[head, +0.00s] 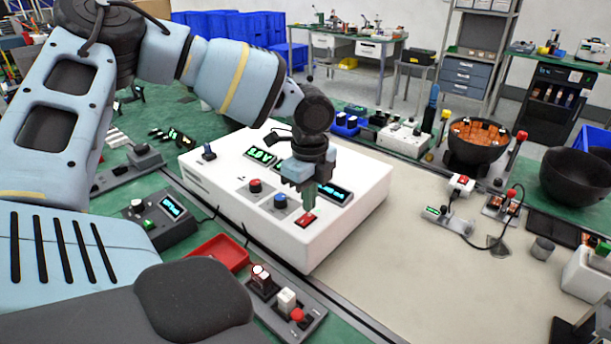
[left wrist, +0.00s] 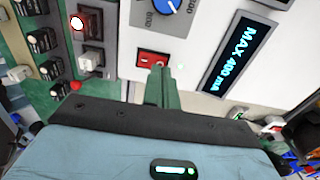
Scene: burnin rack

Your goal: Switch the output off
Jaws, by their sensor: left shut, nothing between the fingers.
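A white power supply box (head: 235,190) stands on the bench in the middle of the head view. Its top carries a red knob, a blue knob (head: 280,202), lit displays and a red rocker switch (head: 305,219). My left gripper (head: 308,199) is shut and empty, pointing down at the switch. Its green fingertips (left wrist: 158,72) overlap the switch's lower edge in the wrist view; I cannot tell whether they touch. My right gripper is not in view.
A red tray (head: 224,254) and a strip with push buttons (head: 290,302) lie in front of the box. A small dark meter (head: 160,218) stands to its left. A black bowl (head: 475,145) and wired modules stand at right. The pale mat (head: 400,270) right of the box is mostly clear.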

